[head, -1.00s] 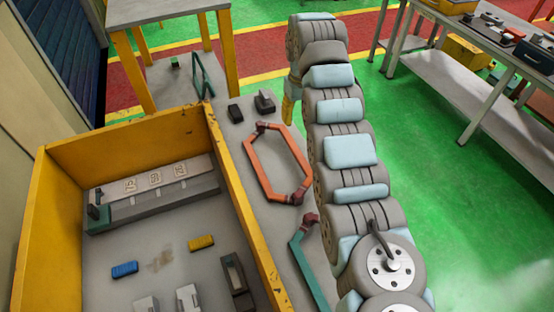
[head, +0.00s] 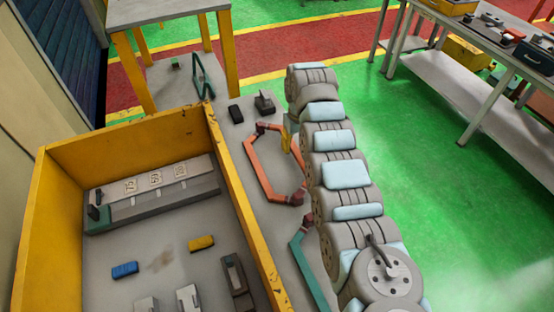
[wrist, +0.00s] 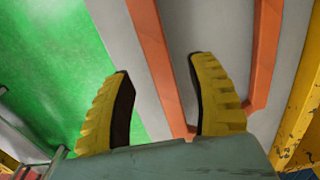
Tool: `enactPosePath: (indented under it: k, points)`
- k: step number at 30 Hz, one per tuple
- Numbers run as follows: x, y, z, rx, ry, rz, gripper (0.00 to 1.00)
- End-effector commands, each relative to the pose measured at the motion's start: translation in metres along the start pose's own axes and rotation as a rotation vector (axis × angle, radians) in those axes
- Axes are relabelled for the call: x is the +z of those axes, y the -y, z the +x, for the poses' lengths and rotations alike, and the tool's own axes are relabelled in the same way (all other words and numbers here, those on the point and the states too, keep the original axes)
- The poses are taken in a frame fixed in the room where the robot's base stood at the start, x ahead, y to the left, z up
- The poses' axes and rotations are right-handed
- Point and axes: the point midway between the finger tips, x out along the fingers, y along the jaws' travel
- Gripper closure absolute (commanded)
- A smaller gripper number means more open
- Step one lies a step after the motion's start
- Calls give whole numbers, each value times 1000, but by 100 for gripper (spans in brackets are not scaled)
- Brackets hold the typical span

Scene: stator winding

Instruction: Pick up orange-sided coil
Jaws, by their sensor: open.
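The orange-sided coil (head: 257,169) lies flat on the grey surface, a six-sided loop with dark red ends. Its upper right part is hidden behind my arm. My gripper (head: 286,141) shows only as a bit of yellow finger at the coil's right side. In the wrist view, my gripper (wrist: 160,65) is open and empty, with one orange bar of the coil (wrist: 155,50) running between the two fingers. The coil's other bar lies to the right of the right finger. I cannot tell how high the fingertips are above the bar.
A green-sided coil (head: 311,272) lies just nearer than the orange one. A yellow-walled box (head: 237,195) stands to the left, its wall close to the coil. Small dark blocks (head: 235,115) sit beyond the coil. Green floor is open to the right.

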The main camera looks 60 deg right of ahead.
Motion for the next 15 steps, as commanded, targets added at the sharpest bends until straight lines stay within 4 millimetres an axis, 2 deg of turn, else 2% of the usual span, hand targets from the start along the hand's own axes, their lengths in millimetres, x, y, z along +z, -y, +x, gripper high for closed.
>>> enactPosePath:
  k: [9, 15]
  points:
    - [0, 0, 31, -1, 1, 1, 42]
    - [0, 0, 35, 0, -3, 1, 42]
